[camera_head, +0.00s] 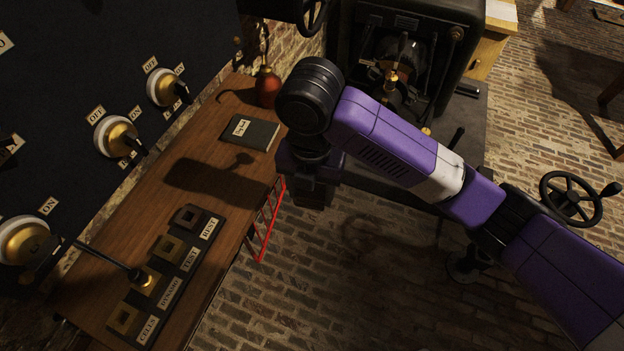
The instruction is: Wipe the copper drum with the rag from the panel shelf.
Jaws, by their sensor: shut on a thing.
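My gripper (311,191) points down just off the right edge of the wooden panel shelf (151,212). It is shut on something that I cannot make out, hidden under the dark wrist. I cannot make out a rag on the visible part of the shelf. A dark machine (463,72) stands at the top, right of the shelf. A copper-brown rounded part (399,72), which looks like the copper drum, sits in its opening with brass fittings around it. My gripper is apart from it, below and to the left.
A dark book (250,132), a red-orange bottle-like object (267,88) and a labelled switch block (187,219) with an upright lever are on the shelf. A red barred frame (266,222) is at its right edge. A handwheel (571,197) stands right. Brick floor (350,290) lies open below.

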